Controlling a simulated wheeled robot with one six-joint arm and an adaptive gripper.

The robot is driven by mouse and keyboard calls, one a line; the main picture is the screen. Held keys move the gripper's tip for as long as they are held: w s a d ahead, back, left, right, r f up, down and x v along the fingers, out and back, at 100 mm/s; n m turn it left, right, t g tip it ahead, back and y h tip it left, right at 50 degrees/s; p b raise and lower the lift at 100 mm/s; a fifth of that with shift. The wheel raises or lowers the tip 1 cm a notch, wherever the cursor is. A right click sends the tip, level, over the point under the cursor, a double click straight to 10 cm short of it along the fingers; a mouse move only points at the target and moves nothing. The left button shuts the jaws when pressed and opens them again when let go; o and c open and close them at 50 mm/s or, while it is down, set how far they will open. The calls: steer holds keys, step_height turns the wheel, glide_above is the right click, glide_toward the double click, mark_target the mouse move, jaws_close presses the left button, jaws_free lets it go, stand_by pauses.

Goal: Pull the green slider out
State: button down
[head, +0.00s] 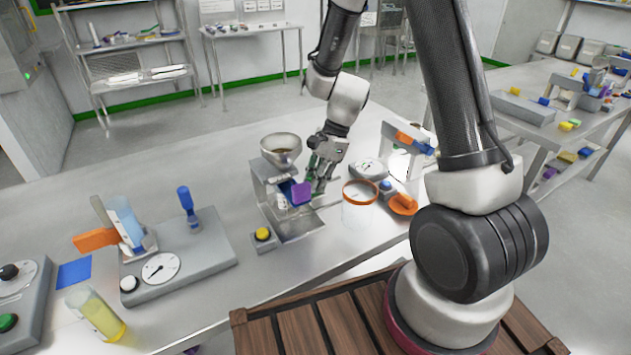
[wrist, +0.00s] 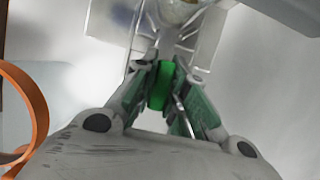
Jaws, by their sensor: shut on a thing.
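The green slider (wrist: 160,86) shows in the wrist view as a bright green piece between my two fingers. My gripper (wrist: 163,84) is shut on it, with a finger pressed on each side. In the head view my gripper (head: 317,178) is at the right side of the grey hopper machine (head: 267,180), just below its metal funnel (head: 281,148). In the head view the slider is mostly hidden by my fingers. How far it stands out of the machine cannot be told.
A purple block (head: 301,193) on the machine is close to my gripper. A clear cylinder with an orange rim (head: 360,192) stands to the right, with a dial scale (head: 368,169) behind it. A yellow button (head: 263,234) is in front. Bare table lies nearer the front edge.

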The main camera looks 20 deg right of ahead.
steer(key=d, duration=0.4)
steer(key=w+d, duration=0.1)
steer(key=d, duration=0.3)
steer(key=w+d, duration=0.1)
steer(key=d, duration=0.3)
steer(key=shift+w+d, duration=0.1)
steer(key=shift+w, duration=0.15)
steer(key=c, duration=1.4)
jaws_free()
steer(key=shift+d, duration=0.15)
steer(key=shift+c, duration=0.2)
steer(key=shift+r, duration=0.1)
steer(key=s+v, duration=0.1)
steer(key=v, duration=1)
steer(key=shift+w+r, duration=0.35)
steer(key=shift+w, duration=0.1)
steer(key=shift+d, duration=0.15)
